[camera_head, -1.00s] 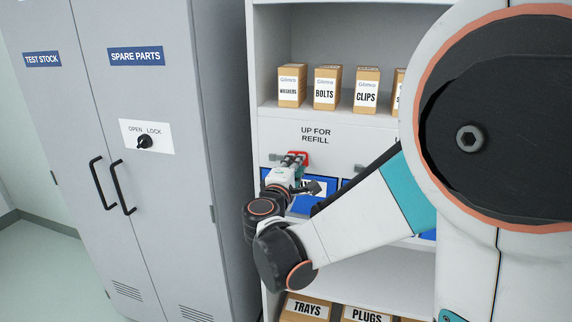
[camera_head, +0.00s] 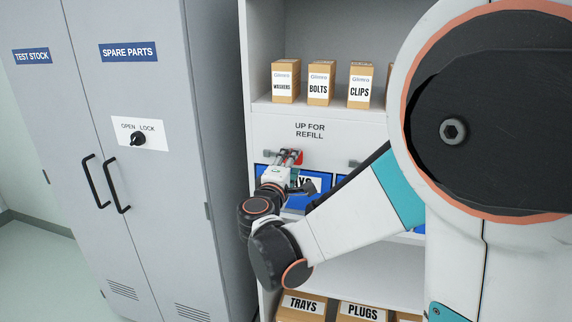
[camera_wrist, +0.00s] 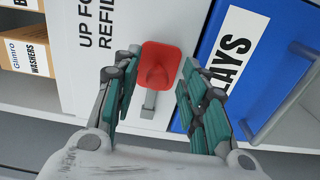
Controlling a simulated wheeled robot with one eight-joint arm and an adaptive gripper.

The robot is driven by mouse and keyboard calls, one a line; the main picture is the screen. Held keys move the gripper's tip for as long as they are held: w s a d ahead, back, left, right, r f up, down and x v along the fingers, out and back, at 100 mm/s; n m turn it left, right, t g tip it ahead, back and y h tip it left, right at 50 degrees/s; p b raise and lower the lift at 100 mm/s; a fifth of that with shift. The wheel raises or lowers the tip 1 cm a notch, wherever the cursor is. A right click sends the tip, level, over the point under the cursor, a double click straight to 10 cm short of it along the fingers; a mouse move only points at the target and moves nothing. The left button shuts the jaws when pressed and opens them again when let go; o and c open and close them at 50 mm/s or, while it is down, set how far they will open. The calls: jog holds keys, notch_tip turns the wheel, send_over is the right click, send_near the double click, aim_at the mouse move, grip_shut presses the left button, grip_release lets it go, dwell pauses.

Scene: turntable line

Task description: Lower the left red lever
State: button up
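The left red lever (camera_wrist: 161,64) shows in the wrist view as a red knob beside a short grey bar, on the white panel marked UP FOR REFILL. In the head view, only a small part of the red lever (camera_head: 299,157) shows behind my fingers. My gripper (camera_head: 285,160) is at the panel in front of it. In the wrist view my gripper (camera_wrist: 162,68) is open, with a finger on each side of the knob and a visible gap on both sides. I cannot tell whether the lever is raised or lowered.
Boxes (camera_head: 318,83) stand on the shelf above. A grey cabinet (camera_head: 160,200) stands close on the left. A second grey lever mount (camera_head: 354,163) is to the right.

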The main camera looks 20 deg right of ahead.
notch_tip(320, 180, up, 10)
dwell(0.7)
jog(key=shift+c, duration=0.3)
